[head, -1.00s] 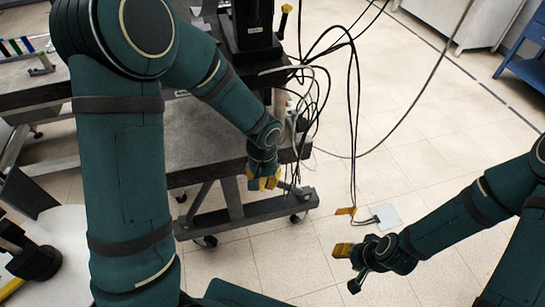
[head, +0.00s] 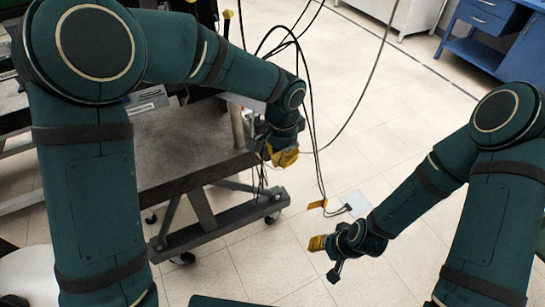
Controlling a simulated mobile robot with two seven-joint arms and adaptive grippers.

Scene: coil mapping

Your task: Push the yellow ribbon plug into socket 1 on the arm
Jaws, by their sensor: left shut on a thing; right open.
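My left gripper (head: 284,156) has yellow fingertips and is beside the dark bench's right end. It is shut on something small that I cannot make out. My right gripper (head: 321,243) is open, low over the pale floor, with no held thing visible. A small orange-yellow piece (head: 317,204) is at the lower end of hanging black cables, between the two grippers; I cannot tell whether it is the yellow ribbon plug. I cannot make out socket 1 in this view.
The dark wheeled bench (head: 190,150) stands at the left, behind my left arm. Black cables (head: 312,120) hang close to my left gripper. A pale square plate (head: 357,203) is beyond my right gripper. A blue cabinet (head: 480,45) stands far right. Open floor lies between.

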